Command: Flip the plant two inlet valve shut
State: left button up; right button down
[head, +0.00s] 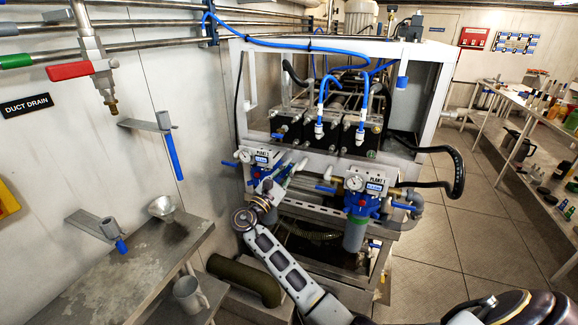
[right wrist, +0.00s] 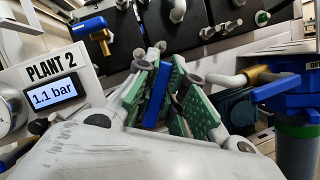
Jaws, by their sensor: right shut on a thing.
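The plant 2 panel (right wrist: 50,85) reads 1.1 bar at the left of the right wrist view. In the head view its small label (head: 262,159) is beside a round gauge, on the left half of the machine front. My right gripper (right wrist: 160,95), with green pads, is shut on a blue valve handle (right wrist: 157,96) just right of this panel. The handle shows as a narrow upright strip between the pads; the valve body is hidden behind the gripper. In the head view my right gripper (head: 285,177) reaches in beside plant 2. My left gripper is not in view.
The plant 1 unit (head: 375,187), with its gauge and blue filter housing, is close on the right. Another blue handle (right wrist: 90,25) on brass is above the plant 2 panel.

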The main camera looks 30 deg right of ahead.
jog(key=shift+w+a+r+n+t+p, duration=0.15)
jog(key=shift+n+t+p, duration=0.25)
jog(key=shift+n+p, duration=0.25)
jog(key=n+p, duration=0.1)
jog(key=n, duration=0.1)
jog(key=n+t+y+p, duration=0.1)
jog(key=n+p, duration=0.1)
jog(key=w+n+t+p, duration=0.1)
jog(key=n+p, duration=0.1)
jog(key=shift+a+r, duration=0.25)
jog(key=shift+a, duration=0.1)
jog(key=shift+w+a+n+t+y+p, duration=0.1)
jog(key=shift+n+t+y+p, duration=0.45)
jog(key=shift+n+t, duration=0.2)
jog(key=shift+a+f+n+p, duration=0.1)
jog(key=shift+n+p, duration=0.2)
jog(key=shift+n, duration=0.2)
jog(key=c, duration=1.6)
grip_release()
jog(key=shift+w, duration=0.1)
jog(key=shift+o, duration=0.6)
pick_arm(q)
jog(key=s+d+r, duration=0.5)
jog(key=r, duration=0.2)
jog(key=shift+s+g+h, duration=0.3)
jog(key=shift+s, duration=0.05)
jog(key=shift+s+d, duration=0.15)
